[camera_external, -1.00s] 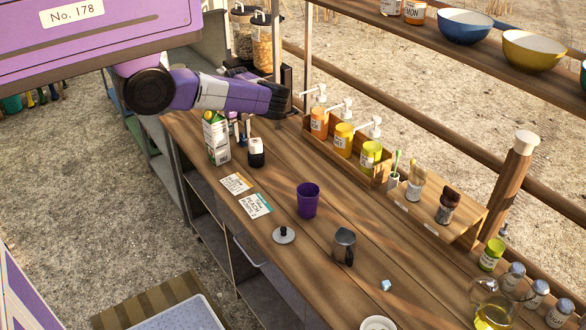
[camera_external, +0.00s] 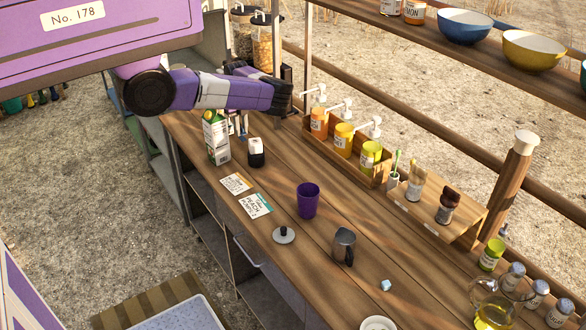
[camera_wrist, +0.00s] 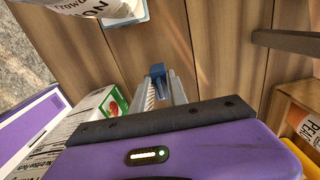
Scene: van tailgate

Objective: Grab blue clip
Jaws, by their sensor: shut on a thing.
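The blue clip (camera_wrist: 157,69) shows in the wrist view at the tips of my gripper's fingers. My gripper (camera_wrist: 160,88) is shut on it, with the grey fingers close together on either side. Wooden boards lie below; I cannot tell the gap between the clip and the boards. In the external view my gripper (camera_external: 241,126) is small and partly hidden behind the carton and under my purple arm, so the clip is hard to make out there.
A white and black container (camera_external: 256,152) stands in front. Pump bottles (camera_external: 319,122) in a wooden crate are to the right. Cards, a purple cup (camera_external: 308,200) and a metal jug (camera_external: 343,246) lie nearer on the counter.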

